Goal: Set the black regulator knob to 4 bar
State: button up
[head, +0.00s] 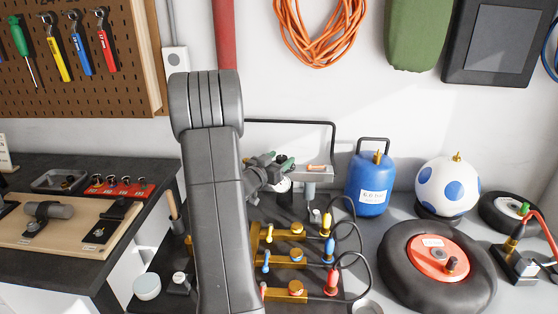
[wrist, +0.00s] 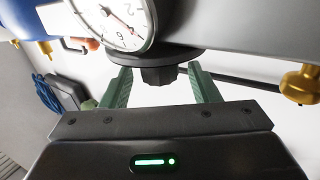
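The black regulator knob (wrist: 159,76) hangs under a grey body in the wrist view, between the two green fingers of my gripper (wrist: 160,70). There is a gap on each side of the knob, so my gripper is open and not visibly touching it. A round white gauge (wrist: 108,22) with a red needle is just above and left of the knob. It is cut off by the top edge, and I cannot tell its reading. In the head view my gripper (head: 284,174) is small beside the grey pipework at the back of the bench, and the knob is hard to make out.
My arm hides the middle left of the bench in the head view. Brass valves (head: 285,260) with coloured handles and black hoses stand in front. A blue tank (head: 369,190), a white ball with blue spots (head: 431,185) and a tyre (head: 405,280) stand to the right.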

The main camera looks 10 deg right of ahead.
jog(key=b+v, duration=0.2)
jog(key=v, duration=1.1)
jog(key=shift+s+a, duration=0.3)
jog(key=p+x, duration=0.2)
jog(key=x, duration=1.1)
jog(key=shift+w+d, duration=0.15)
jog(key=shift+w+d+f, duration=0.1)
jog(key=shift+w+d, duration=0.1)
jog(key=shift+d, duration=0.1)
jog(key=shift+b, duration=0.35)
jog(key=shift+a+n+t+y, duration=0.1)
jog(key=shift+n+t+y, duration=0.3)
jog(key=shift+y, duration=0.1)
